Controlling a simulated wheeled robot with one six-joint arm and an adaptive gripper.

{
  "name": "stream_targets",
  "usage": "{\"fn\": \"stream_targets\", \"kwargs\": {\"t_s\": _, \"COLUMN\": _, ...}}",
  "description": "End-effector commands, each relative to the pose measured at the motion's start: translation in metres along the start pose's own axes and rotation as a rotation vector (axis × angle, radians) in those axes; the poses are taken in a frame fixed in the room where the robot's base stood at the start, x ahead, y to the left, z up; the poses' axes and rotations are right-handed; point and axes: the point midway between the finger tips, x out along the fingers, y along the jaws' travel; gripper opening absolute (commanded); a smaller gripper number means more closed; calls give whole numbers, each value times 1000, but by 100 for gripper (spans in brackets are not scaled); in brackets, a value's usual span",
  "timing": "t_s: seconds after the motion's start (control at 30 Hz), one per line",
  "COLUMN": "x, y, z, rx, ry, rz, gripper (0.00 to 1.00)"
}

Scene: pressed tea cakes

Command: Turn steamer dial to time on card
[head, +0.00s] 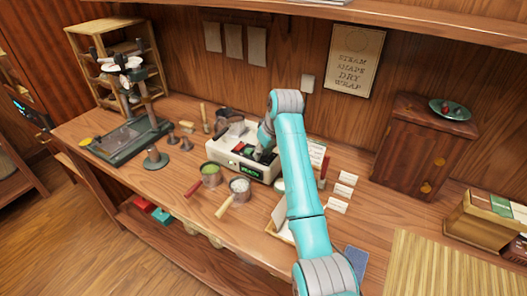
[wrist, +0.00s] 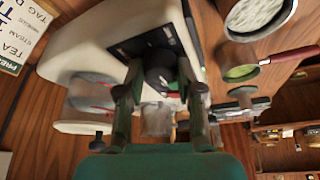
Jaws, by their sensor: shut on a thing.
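The steamer (head: 222,150) is a cream box on the workbench, with a dark front panel and a lit green display (head: 249,170) that seems to read READY. It also fills the upper left of the wrist view (wrist: 88,48). The dial (wrist: 160,60) is a dark round knob on its panel. My gripper (wrist: 157,76) is shut on the dial, one finger on each side. In the head view my arm hides the dial. A card (wrist: 18,38) with the words TEA, TAG and STEAM shows partly in the wrist view; its time is not readable. It stands behind my arm in the head view (head: 317,152).
Two handled pans, one with green contents (head: 210,174) and one with white (head: 239,186), sit in front of the steamer. A press stand (head: 130,130) is at left. Small white cards (head: 344,190) and a wooden cabinet (head: 420,150) are at right.

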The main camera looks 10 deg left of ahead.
Motion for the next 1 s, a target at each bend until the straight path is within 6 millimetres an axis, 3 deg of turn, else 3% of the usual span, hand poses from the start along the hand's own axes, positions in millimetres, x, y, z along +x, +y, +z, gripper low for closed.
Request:
{"fn": "stream_targets", "kwargs": {"t_s": 0.37, "x": 0, "y": -1, "z": 0, "rx": 97, "ry": 1, "rz": 41, "gripper": 1}}
{"fn": "stream_targets", "kwargs": {"t_s": 1.0, "x": 1, "y": -3, "z": -1, "rx": 626, "ry": 0, "rz": 261, "gripper": 1}}
